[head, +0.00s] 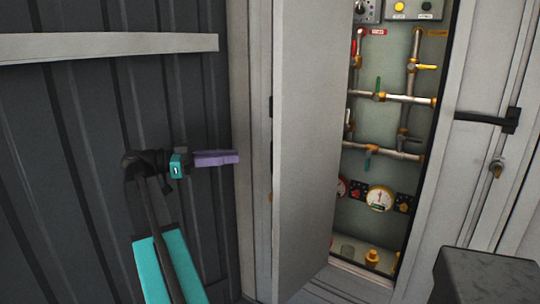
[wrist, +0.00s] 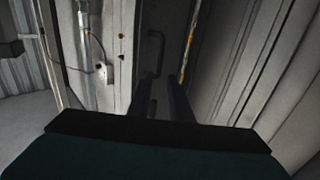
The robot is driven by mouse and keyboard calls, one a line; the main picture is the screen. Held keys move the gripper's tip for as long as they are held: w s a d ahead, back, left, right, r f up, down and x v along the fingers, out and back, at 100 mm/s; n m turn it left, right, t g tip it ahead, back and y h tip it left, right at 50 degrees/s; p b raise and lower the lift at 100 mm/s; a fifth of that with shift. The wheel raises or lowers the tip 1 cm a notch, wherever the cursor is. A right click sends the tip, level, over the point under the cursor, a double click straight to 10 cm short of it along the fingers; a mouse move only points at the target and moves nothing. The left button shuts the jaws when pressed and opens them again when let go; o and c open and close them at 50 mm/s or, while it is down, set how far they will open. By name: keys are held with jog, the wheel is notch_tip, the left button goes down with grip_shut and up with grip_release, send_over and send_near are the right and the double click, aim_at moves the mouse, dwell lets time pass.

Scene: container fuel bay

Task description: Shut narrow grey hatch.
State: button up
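The narrow grey hatch (head: 312,150) stands open as a tall plain panel left of a cabinet recess; no handle shows on its visible face. My gripper (head: 238,157), with purple fingers, is left of the hatch and points right towards it, with a gap in the picture between fingertips and panel. In the wrist view my gripper (wrist: 163,80) shows two dark fingers apart with nothing seen between them.
The recess holds pipes (head: 405,99), coloured valves and a round gauge (head: 380,198). A dark bar (head: 485,120) juts from the frame at right. A dark box (head: 485,275) stands front right. Ribbed dark wall (head: 80,130) with a pale rail (head: 110,46) lies at left.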

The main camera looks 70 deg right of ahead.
jog(key=p+x, duration=0.1)
jog(key=x, duration=1.2)
jog(key=shift+w+p, duration=0.1)
jog(key=shift+p, duration=0.2)
